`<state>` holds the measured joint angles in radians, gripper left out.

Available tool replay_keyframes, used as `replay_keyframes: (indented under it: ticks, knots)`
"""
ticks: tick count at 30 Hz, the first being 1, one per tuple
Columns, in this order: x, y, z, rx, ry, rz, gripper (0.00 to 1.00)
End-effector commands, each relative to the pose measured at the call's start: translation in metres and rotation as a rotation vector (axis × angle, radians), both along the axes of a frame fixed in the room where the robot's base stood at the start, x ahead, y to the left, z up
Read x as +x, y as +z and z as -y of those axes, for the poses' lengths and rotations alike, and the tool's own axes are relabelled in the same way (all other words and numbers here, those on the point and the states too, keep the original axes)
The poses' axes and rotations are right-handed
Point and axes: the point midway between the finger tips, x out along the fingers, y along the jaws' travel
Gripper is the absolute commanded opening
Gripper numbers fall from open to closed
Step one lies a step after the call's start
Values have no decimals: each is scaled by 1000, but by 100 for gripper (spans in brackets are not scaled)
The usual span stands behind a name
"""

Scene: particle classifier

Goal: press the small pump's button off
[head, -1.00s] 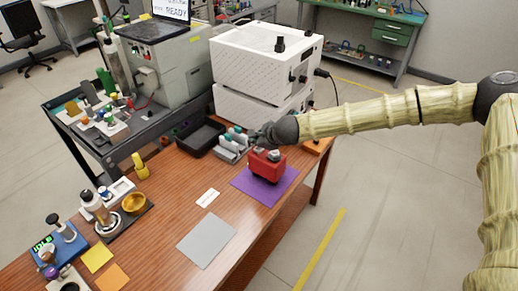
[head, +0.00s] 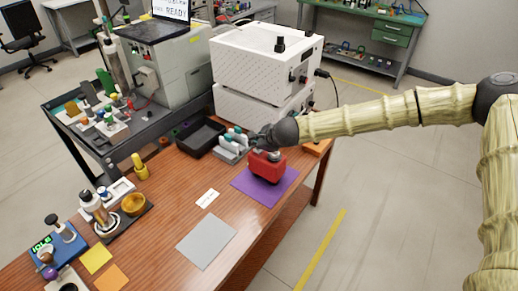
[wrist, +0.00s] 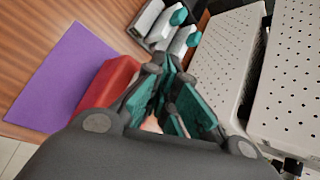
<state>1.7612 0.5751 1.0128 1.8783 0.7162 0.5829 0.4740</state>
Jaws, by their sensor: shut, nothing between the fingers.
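The small pump is a red box (head: 267,168) on a purple mat (head: 262,190) near the right end of the wooden table. Its grey top shows just under my gripper. My gripper (head: 262,142) is shut and empty, low at the pump's upper back side. In the wrist view the red pump (wrist: 108,82) lies left of my gripper (wrist: 165,85), partly hidden by it, with the purple mat (wrist: 62,72) beyond. I cannot make out the button, nor tell whether the fingertips touch the pump.
White perforated instruments (head: 265,62) stand close behind the pump. A rack of capped tubes (head: 231,148) and a black tray (head: 200,138) sit left of my gripper. A grey sheet (head: 207,241) lies at the front. The table around the mat's front is mostly clear.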

Motion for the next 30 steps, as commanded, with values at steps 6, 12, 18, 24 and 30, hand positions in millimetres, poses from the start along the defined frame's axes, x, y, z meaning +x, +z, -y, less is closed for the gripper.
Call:
replay_keyframes:
  ticks: [6,12,18,24,30]
  knots:
    - [0,-3,0,0,0,0,0]
    - [0,-5,0,0,0,0,0]
    - [0,-6,0,0,0,0,0]
    - [0,-8,0,0,1,-1,0]
    - [0,-10,0,-1,0,-1,0]
